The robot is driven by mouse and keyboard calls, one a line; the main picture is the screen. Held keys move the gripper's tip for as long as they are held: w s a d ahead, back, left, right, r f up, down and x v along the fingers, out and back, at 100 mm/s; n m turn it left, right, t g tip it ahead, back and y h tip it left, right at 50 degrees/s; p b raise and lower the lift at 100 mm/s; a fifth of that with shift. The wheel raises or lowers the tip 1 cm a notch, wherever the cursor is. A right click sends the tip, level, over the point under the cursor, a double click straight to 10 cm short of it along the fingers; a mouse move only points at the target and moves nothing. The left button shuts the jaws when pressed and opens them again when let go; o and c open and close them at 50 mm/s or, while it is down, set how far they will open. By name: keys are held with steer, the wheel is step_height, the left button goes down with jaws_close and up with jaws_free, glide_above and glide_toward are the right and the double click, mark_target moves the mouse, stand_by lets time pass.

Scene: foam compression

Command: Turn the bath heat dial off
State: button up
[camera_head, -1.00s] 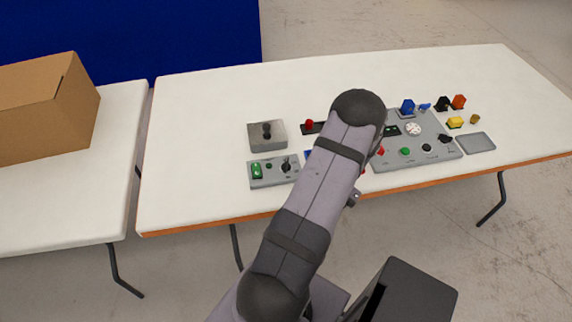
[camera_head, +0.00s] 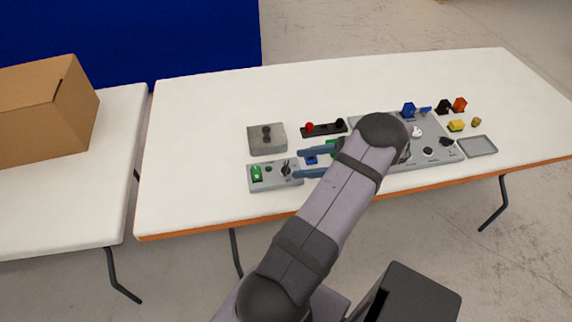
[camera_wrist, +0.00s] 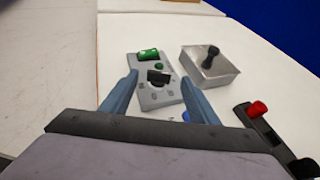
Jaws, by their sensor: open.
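The bath heat dial is most likely the dark knob (camera_head: 286,168) on the right part of a small grey panel (camera_head: 263,185) near the table's front edge. In the wrist view the dark knob (camera_wrist: 158,77) stands on the grey panel (camera_wrist: 152,97), between and beyond my fingertips. The panel also carries a green rocker switch (camera_head: 256,173) and a small green button (camera_head: 268,169). My gripper (camera_head: 298,163) is open and empty, its blue fingers pointing left just right of the knob. The fingers show at both sides in the wrist view (camera_wrist: 163,82). The panel's labels are too small to read.
A grey box with a black joystick (camera_head: 267,134) stands just behind the panel. A black strip with a red knob (camera_head: 310,128) lies behind my gripper. A larger control panel (camera_head: 438,155) is at the right, partly hidden by my arm. The table's left part is clear.

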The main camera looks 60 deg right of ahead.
mark_target(286, 165)
steer(key=shift+p+x, duration=0.75)
steer(key=shift+x, duration=2.4)
steer(key=c, duration=1.1)
steer(key=shift+o, duration=0.2)
steer(key=shift+f, duration=0.1)
